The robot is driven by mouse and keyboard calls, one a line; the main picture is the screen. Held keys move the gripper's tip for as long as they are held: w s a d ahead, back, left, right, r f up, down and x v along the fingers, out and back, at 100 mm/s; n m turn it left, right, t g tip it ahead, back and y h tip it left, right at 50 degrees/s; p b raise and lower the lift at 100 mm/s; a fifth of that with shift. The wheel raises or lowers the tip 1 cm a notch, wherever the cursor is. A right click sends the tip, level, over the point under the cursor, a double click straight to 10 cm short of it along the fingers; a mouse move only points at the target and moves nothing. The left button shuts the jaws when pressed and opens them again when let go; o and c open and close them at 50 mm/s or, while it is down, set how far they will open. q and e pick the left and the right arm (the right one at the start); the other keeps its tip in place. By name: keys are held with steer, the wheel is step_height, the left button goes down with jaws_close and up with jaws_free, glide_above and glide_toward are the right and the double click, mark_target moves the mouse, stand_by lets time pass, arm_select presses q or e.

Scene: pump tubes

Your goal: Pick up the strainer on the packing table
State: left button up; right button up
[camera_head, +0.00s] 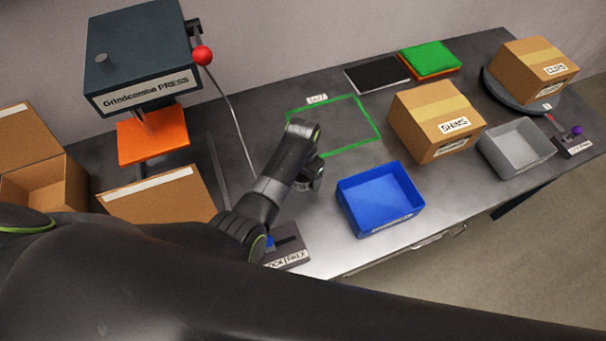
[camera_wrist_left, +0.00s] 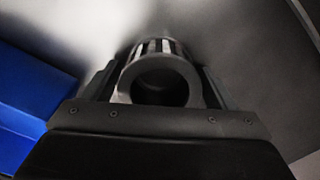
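The strainer (camera_wrist_left: 160,75) is a dark grey hollow cylinder with slots around its far end and a round opening facing the camera. It stands out in the left wrist view, between the two fingers of my left gripper (camera_wrist_left: 160,88). The fingers lie along both its sides, close to it; whether both press on it is unclear. In the head view my left gripper (camera_head: 308,182) is low over the packing table (camera_head: 340,165), left of the blue bin, and the strainer cannot be told apart from it there. My right gripper is not in view.
The blue bin (camera_head: 380,200) is close on the right; its wall also shows in the left wrist view (camera_wrist_left: 35,95). A carton (camera_head: 437,120), a grey bin (camera_head: 516,148) and a green outline (camera_head: 367,118) lie beyond. The press (camera_head: 140,60) stands at the left.

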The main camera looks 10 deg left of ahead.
arm_select(q)
steer(key=c, duration=0.7)
steer(key=shift+c, duration=0.8)
steer(key=shift+r, duration=0.15)
